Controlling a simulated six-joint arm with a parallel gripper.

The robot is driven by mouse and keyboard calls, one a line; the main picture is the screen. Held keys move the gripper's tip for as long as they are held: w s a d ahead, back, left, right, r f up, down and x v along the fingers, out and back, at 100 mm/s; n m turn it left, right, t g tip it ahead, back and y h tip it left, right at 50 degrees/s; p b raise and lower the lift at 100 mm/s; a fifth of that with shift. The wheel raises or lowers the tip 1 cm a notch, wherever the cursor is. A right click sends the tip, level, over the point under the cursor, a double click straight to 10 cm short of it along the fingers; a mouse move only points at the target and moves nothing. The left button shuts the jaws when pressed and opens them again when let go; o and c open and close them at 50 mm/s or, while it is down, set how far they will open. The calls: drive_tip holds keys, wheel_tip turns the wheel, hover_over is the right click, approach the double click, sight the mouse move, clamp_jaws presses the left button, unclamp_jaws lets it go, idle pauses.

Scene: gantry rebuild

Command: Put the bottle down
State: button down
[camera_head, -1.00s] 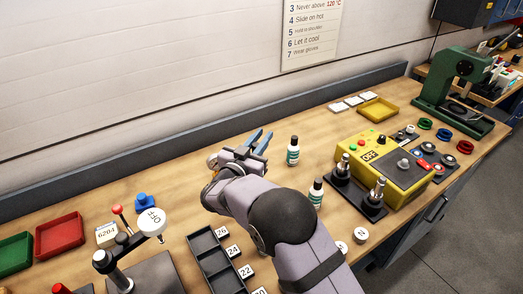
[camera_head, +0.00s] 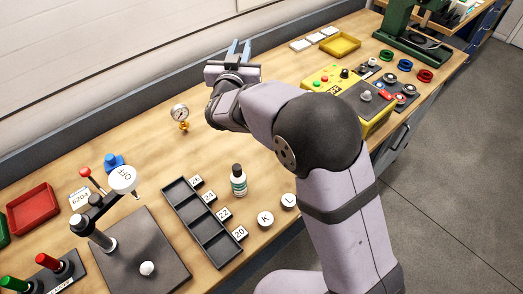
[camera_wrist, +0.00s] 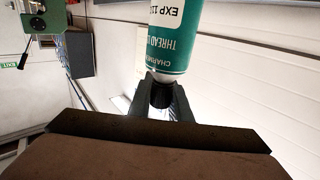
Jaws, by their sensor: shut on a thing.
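My gripper (camera_head: 238,52) is raised over the back of the bench in the head view, its fingers toward the wall. In the wrist view the gripper (camera_wrist: 160,98) is shut on the black cap of a bottle (camera_wrist: 175,35) with a teal and white label. The label's print is upside down in that picture, and the bottle's far end runs out of the frame. I cannot make out the held bottle in the head view. Another bottle (camera_head: 239,184), with a black cap and teal label, stands upright on the bench.
The wooden bench (camera_head: 150,150) is clear around the pressure gauge (camera_head: 180,113). A dark divided tray (camera_head: 205,222) and round K (camera_head: 265,219) and L (camera_head: 288,200) pieces are near the standing bottle. The yellow control box (camera_head: 330,78) is partly behind my arm.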

drive_tip(key=s+d+f+n+g+y+p, duration=0.25)
drive_tip(key=s+n+y, duration=0.25)
drive_tip(key=s+y, duration=0.25)
drive_tip(key=s+d+f+n+g+y+p, duration=0.1)
drive_tip(key=s+f+n+g+y, duration=0.25)
drive_tip(key=s+y, duration=0.35)
drive_tip(key=shift+n+t+h, duration=0.4)
drive_tip(key=shift+n+h, duration=0.05)
drive_tip(key=shift+h, duration=0.1)
drive_tip(key=shift+s+a+f+p, duration=0.15)
drive_tip(key=shift+f+p, duration=0.1)
drive_tip(key=shift+f, duration=1.05)
drive_tip(key=shift+s+a+f+p, duration=0.1)
drive_tip(key=shift+s+f+p, duration=0.1)
drive_tip(key=shift+f, duration=1.1)
drive_tip(key=shift+f+p, duration=0.3)
drive_tip(key=shift+f, duration=1.55)
drive_tip(key=shift+f, duration=0.1)
drive_tip(key=shift+f, duration=0.1)
drive_tip(key=c, duration=1.6)
unclamp_jaws()
drive_tip(key=shift+c, duration=0.2)
